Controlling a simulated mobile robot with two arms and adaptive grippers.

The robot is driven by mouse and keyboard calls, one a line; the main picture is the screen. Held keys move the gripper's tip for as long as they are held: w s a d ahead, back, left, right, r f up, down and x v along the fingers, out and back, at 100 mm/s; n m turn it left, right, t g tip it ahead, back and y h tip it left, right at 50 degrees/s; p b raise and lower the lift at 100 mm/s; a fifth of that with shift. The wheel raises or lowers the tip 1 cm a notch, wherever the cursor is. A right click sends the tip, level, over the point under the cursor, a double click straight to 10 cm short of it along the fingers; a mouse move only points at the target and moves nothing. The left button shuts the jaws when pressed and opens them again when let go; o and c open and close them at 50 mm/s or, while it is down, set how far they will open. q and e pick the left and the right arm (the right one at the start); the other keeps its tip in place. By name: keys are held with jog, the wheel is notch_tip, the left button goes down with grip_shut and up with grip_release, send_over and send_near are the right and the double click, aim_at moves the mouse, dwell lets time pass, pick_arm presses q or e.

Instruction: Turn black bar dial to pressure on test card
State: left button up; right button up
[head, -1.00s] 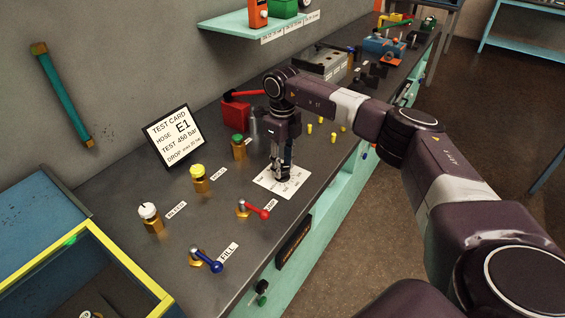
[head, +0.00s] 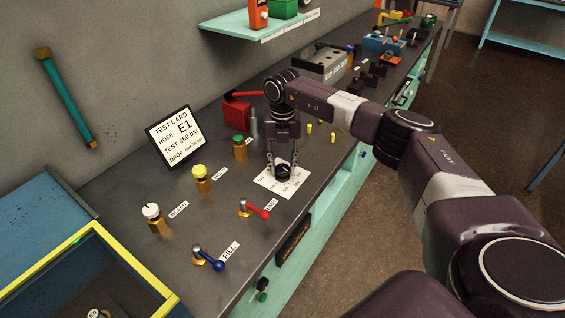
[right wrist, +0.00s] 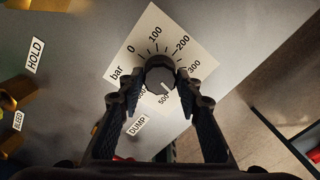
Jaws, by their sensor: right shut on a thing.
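The black bar dial (head: 283,171) sits on a white scale plate (head: 262,180) on the bench. My right gripper (head: 283,174) points down and is shut on the dial, one finger on each side. In the right wrist view the dial (right wrist: 160,76) lies between the fingertips (right wrist: 160,83). Its white mark points to the lower right, just to the right of the 500; the right finger covers the scale between 300 and 500. The test card (head: 175,137) stands tilted on the bench and reads hose E1, test 450 bar. My left gripper is not in view.
A red lever valve (head: 256,209) is just left of the scale plate, with a blue lever valve (head: 208,259) nearer. Yellow-capped (head: 202,178), white-capped (head: 153,218) and green-capped (head: 240,148) brass fittings line the back. A red box (head: 237,112) stands behind.

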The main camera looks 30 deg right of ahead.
aim_at(283, 167)
jog(key=shift+w+r+m+p, duration=0.1)
jog(key=shift+m+p, duration=0.05)
jog(key=shift+m, duration=0.45)
jog(key=shift+w+r+m+p, duration=0.1)
jog(key=shift+m+p, duration=0.05)
jog(key=shift+m, duration=0.45)
jog(key=shift+d, duration=0.1)
jog(key=o, duration=0.9)
jog(key=shift+o, duration=1.3)
jog(key=shift+s+f, duration=0.1)
jog(key=shift+s, duration=0.05)
notch_tip(283, 167, up, 12)
jog(key=shift+f, duration=0.1)
